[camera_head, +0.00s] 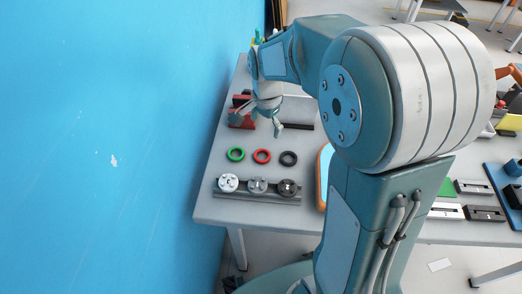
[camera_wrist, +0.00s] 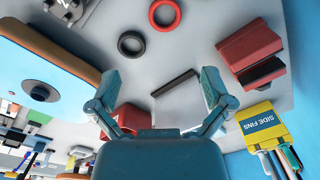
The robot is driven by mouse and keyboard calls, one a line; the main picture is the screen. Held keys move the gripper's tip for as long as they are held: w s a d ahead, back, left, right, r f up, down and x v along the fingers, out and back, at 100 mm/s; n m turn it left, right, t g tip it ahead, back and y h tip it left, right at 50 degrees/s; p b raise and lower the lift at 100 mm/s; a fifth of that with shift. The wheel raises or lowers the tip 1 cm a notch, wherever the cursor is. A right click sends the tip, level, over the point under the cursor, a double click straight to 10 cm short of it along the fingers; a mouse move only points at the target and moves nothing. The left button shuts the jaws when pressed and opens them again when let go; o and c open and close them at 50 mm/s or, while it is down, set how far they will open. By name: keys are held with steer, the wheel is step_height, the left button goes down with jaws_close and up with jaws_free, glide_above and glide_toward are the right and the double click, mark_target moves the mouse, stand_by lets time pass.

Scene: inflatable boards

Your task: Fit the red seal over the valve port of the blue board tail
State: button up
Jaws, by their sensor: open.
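The red seal (camera_head: 254,158) is a ring lying flat on the grey table, between a green ring (camera_head: 236,161) and a black ring (camera_head: 288,164). It shows in the wrist view (camera_wrist: 165,29) at the top edge. The blue board tail (camera_head: 325,172) has an orange edge and is mostly hidden by my arm in the head view. In the wrist view the board (camera_wrist: 40,62) is at left, with a dark round valve port (camera_wrist: 40,91) on its face and no ring around it. My gripper (camera_wrist: 161,88) is open and empty above the table, apart from the seal.
Red blocks (camera_wrist: 250,45) and a yellow "SIDE FINS" holder (camera_wrist: 262,124) stand near my gripper. A rail with round caps (camera_head: 257,187) lies at the table's front. A blue wall (camera_head: 100,140) fills the left. Bare table surrounds the rings.

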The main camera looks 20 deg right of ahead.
step_height(320, 180, down, 2)
steer(key=w+m, duration=0.1)
steer(key=w, duration=0.1)
glide_above(262, 157)
steer(key=f, duration=0.5)
steer(key=shift+d+f, duration=0.2)
steer(key=shift+f, duration=0.15)
steer(key=f, duration=0.5)
steer(key=shift+s+a+f, duration=0.1)
steer(key=shift+a+f, duration=0.15)
steer(key=shift+f, duration=0.05)
steer(key=c, duration=0.8)
